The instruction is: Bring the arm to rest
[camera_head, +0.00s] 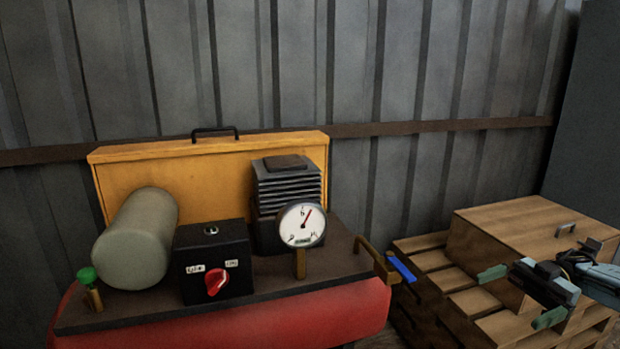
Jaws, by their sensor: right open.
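My right gripper (521,296) shows at the lower right, with its arm coming in from the right edge. Its two green-tipped fingers are spread wide apart with nothing between them. It appears in front of a wooden crate (510,232) and a pallet (430,262); I cannot tell whether it touches them. My left gripper and arm are not in view.
A machine with a red tank (330,315) stands at the centre left. It carries a grey cylinder (138,240), a black switch box (205,265), a dial gauge (302,225) and a blue-handled valve (401,268). A corrugated metal wall (430,80) closes the back.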

